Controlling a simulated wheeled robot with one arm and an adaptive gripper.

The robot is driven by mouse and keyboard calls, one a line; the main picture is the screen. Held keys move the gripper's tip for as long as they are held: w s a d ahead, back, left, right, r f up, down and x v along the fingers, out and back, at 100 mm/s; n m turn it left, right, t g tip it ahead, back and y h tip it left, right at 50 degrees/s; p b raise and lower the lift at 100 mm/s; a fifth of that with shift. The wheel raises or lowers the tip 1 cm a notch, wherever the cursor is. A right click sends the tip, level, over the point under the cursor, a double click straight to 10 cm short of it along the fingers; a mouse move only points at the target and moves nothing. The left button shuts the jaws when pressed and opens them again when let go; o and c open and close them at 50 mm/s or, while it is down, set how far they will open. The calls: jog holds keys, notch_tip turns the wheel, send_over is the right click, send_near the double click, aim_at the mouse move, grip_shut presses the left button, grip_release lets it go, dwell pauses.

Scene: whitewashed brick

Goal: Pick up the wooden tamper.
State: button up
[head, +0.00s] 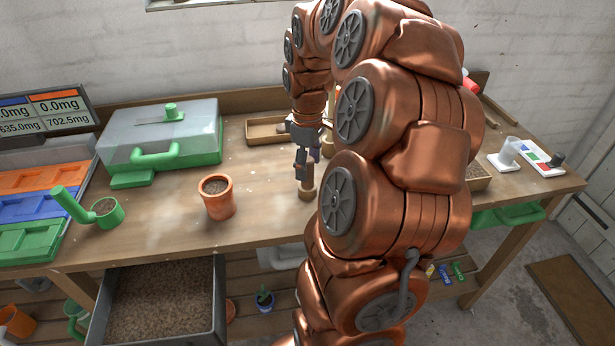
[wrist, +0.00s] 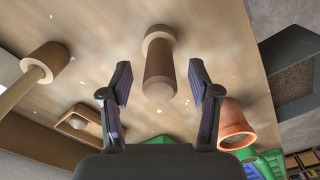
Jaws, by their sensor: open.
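The wooden tamper (head: 306,192) stands upright on the workbench near its front edge, just below my gripper (head: 303,172) in the head view. In the wrist view the tamper (wrist: 160,68), a brown cylinder on a wider pale round foot, appears between my two open fingers (wrist: 160,80). There is a gap on each side, and I see no contact. From these views I cannot tell how far the fingertips reach down its length. My gripper is open and empty.
Another wooden piece with a round foot and thinner shaft (wrist: 44,62) stands to the left in the wrist view. A terracotta pot (head: 217,198) stands left of the tamper. A wooden tray (head: 266,140) lies behind. A soil-filled drawer (head: 160,300) juts out in front.

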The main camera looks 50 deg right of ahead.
jog(key=shift+f, duration=0.45)
grip_shut()
